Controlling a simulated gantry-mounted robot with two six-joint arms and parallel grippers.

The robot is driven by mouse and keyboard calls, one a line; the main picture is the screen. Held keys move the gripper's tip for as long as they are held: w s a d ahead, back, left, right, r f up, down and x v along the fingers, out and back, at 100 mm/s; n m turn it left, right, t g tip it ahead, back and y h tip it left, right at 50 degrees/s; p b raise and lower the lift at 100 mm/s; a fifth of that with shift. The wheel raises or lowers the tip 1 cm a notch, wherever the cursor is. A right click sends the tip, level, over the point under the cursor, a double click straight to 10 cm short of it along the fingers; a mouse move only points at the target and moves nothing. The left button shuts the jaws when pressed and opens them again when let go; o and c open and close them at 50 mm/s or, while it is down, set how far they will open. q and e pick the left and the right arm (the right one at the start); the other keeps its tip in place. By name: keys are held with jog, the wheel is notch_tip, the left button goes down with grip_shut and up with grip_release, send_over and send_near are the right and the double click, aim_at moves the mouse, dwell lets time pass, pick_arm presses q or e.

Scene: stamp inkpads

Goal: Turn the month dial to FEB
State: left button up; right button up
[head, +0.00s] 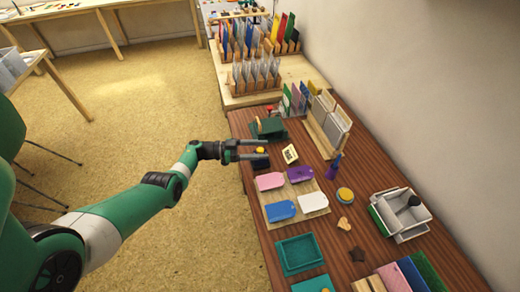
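My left gripper (262,149) reaches in from the left over the near left edge of the dark wooden table. Its two fingers are apart and point right. A small yellow knob-like thing (260,149) shows between the fingertips, above a dark block (261,163); I cannot tell whether the fingers touch it. A small cream plate with dark lettering (290,154) stands tilted just right of the fingertips. The lettering is too small to read, and I cannot make out for certain which part is the month dial. My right gripper is not in view.
A wooden board (285,231) with pink, purple, blue and white tags lies nearer. A purple stamp (334,166), a round yellow-topped tin (345,195) and a teal tray (299,254) are nearby.

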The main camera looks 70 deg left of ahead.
pick_arm(q)
jog(key=shift+s, duration=0.1)
jog(key=v, duration=1.1)
jog(key=shift+s, duration=0.2)
jog(key=shift+a, duration=0.15)
